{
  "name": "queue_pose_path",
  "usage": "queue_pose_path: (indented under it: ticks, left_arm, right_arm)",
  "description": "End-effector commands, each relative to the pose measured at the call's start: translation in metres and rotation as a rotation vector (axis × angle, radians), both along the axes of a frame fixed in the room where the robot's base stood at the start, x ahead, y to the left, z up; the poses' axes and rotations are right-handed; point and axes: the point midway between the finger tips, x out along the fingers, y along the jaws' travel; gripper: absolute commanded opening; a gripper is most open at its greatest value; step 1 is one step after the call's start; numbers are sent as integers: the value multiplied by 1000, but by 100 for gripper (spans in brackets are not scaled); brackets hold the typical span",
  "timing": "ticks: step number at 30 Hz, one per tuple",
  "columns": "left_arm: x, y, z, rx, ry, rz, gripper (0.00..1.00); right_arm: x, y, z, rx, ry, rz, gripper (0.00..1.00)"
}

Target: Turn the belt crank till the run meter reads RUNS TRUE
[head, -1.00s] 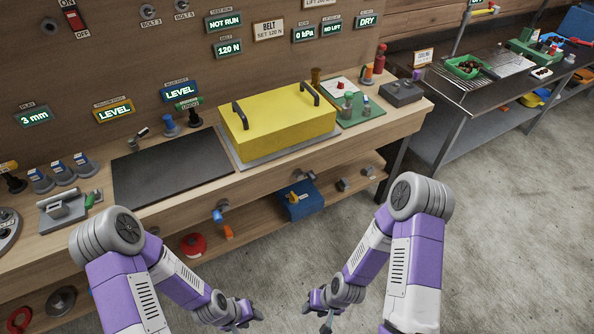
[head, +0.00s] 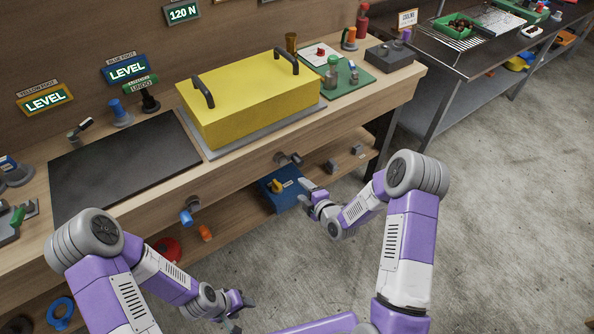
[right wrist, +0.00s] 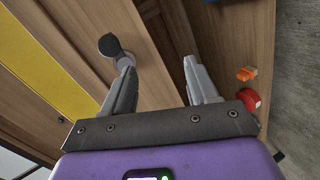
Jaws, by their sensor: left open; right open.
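A grey crank-like fitting (head: 287,159) sticks out of the bench's front edge below the yellow cover; no label on it is readable, so I cannot tell for sure that it is the belt crank. My right gripper (head: 308,192) is open, below and slightly right of it. In the right wrist view the fitting (right wrist: 110,46) lies just beyond the left finger of the open, empty gripper (right wrist: 158,78), apart from the space between the fingers. My left gripper (head: 238,304) is open and empty, low in front of the bench. The run meter is out of view; the belt display (head: 183,12) reads 120 N.
A yellow cover (head: 250,100) with two dark handles sits on the bench beside a dark plate (head: 125,165). A blue-tipped fitting (head: 187,216) projects from the bench front. A blue box (head: 280,192) stands on the lower shelf. Open floor lies to the right.

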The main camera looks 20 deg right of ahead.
Motion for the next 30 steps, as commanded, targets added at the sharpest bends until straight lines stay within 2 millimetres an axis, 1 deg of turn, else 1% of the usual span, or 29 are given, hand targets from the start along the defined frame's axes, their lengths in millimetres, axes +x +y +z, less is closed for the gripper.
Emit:
queue_pose_path:
  ticks: [1, 3, 6, 10, 14, 17, 24, 27, 30]
  left_arm:
    - [0, 0, -19, 0, 0, 0, 53]
    - [0, 0, -30, 0, 0, 0, 53]
    - [0, 0, -41, 0, 0, 0, 53]
    - [0, 0, -48, 0, 0, 0, 53]
    - [0, 0, -50, 0, 0, 0, 53]
    - [0, 0, -53, 0, -1, -1, 53]
    - [0, 0, -62, 0, -1, 0, 53]
    - [0, 0, -64, 0, 0, 0, 53]
    - [0, 0, -65, 0, 0, 0, 53]
  right_arm:
    - [12, -7, -3, -100, -105, 31, 59]
    - [24, -14, 6, -241, -241, 69, 59]
    - [35, -21, 17, -403, -389, 100, 59]
    - [42, -26, 27, -530, -500, 115, 59]
    - [49, -25, 32, -576, -539, 120, 59]
    - [61, -21, 32, -579, -541, 119, 59]
    - [97, -11, 31, -575, -537, 118, 59]
    - [108, -7, 31, -574, -536, 118, 59]
    - [114, -5, 31, -573, -534, 119, 59]
